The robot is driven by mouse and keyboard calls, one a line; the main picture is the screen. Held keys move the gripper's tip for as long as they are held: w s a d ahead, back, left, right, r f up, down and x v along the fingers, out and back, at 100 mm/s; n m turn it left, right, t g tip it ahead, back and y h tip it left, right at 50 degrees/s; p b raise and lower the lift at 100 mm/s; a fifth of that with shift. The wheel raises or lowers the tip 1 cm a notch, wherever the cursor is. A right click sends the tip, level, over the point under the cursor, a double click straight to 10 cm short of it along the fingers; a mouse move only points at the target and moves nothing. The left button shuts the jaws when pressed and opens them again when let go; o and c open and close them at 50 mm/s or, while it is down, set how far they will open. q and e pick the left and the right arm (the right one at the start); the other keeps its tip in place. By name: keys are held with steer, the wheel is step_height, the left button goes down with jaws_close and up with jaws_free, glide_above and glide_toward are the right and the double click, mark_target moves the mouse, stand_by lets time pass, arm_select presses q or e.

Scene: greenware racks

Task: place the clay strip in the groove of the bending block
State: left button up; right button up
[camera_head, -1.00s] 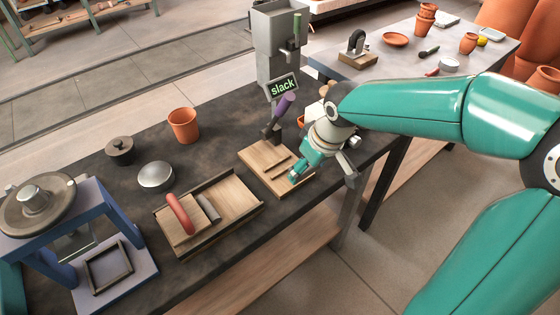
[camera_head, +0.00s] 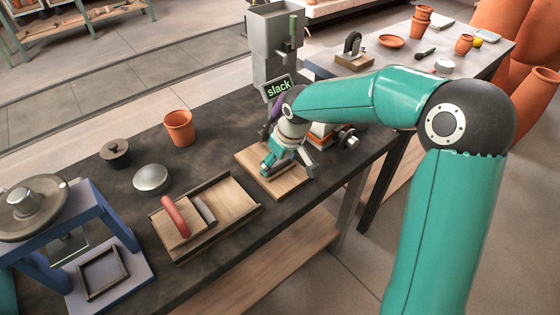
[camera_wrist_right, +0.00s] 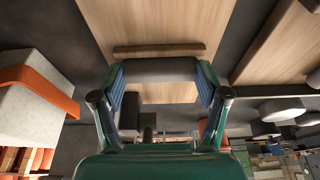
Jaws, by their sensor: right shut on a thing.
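The bending block looks to be the pale wooden board (camera_head: 284,189) with a purple-handled lever (camera_head: 264,131) at its back. A brown bar (camera_wrist_right: 160,50) lies across it in the right wrist view. My right gripper (camera_head: 270,168) is low over this board. In the right wrist view, its fingers (camera_wrist_right: 160,71) are shut on a dark grey strip, which looks to be the clay strip (camera_wrist_right: 160,68). The strip runs roughly parallel to the bar, with wood visible beyond it. I cannot tell whether it touches the board; the groove is hidden.
A wooden tray (camera_head: 239,207) with a red-handled block (camera_head: 175,217) stands left of the board. A terracotta pot (camera_head: 180,128), a silver dome (camera_head: 151,179) and a blue press (camera_head: 118,226) are farther left. A grey machine (camera_head: 277,61) with a "slack" sign stands behind.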

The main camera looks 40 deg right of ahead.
steer(key=shift+f, duration=0.2)
steer(key=o, duration=1.2)
steer(key=shift+r, duration=0.15)
